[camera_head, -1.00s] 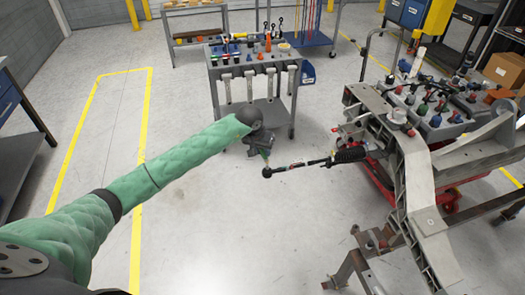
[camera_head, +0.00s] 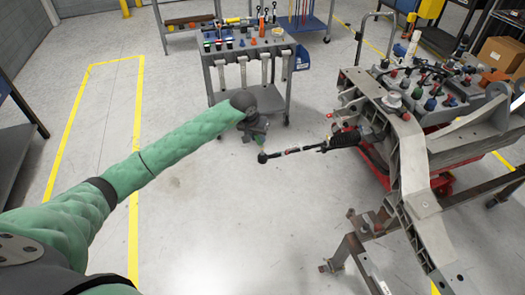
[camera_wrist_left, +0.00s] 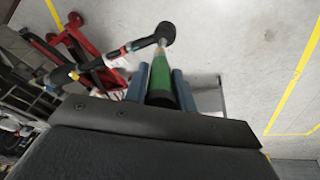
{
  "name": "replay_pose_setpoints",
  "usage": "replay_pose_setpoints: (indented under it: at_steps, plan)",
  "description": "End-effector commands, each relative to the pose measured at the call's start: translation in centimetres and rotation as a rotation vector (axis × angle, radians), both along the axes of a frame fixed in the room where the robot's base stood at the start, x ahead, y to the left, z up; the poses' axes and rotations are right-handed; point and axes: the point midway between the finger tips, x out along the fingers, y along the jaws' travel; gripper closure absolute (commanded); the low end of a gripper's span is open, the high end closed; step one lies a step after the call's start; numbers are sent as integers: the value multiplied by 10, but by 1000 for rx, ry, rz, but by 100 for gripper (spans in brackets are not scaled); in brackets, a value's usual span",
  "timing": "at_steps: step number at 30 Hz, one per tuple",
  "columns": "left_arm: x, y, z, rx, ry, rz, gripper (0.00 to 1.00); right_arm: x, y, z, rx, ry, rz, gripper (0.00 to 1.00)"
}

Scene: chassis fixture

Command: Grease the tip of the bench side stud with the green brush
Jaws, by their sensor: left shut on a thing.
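A dark tie rod with a black ball end (camera_head: 262,157) juts left from the metal chassis; the ball end also shows in the left wrist view (camera_wrist_left: 165,33). My left gripper (camera_head: 256,134) is just above the ball end in the head view. In the left wrist view its blue-grey fingers (camera_wrist_left: 163,88) are shut on the green brush (camera_wrist_left: 160,76). The brush's pale tip (camera_wrist_left: 164,52) points at the ball end and overlaps its lower edge there; I cannot tell whether they touch. The stud itself is not clear. My right gripper is not in view.
The chassis frame (camera_head: 410,170) stands at the right on its supports. A grey tool cart (camera_head: 284,97) with several tools stands behind my left gripper. A grey bin of coloured-cap items (camera_head: 440,117) is beyond the chassis. Floor left of the rod is clear.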

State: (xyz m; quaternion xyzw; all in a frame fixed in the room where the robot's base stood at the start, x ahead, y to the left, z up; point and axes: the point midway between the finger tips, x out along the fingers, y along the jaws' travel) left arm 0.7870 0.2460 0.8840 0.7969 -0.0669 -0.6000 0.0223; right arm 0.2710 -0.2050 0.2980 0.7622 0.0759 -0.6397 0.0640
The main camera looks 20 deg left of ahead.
Motion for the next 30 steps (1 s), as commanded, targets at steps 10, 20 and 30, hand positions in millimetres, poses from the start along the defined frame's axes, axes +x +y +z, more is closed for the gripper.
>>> replay_pose_setpoints:
  at_steps: [10,20,30]
  plan:
    - [0,0,-2,0,0,0,100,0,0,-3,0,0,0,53]
    - [0,0,-4,0,0,0,100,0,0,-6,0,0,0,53]
    - [0,0,-6,0,0,-1,100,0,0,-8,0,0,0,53]
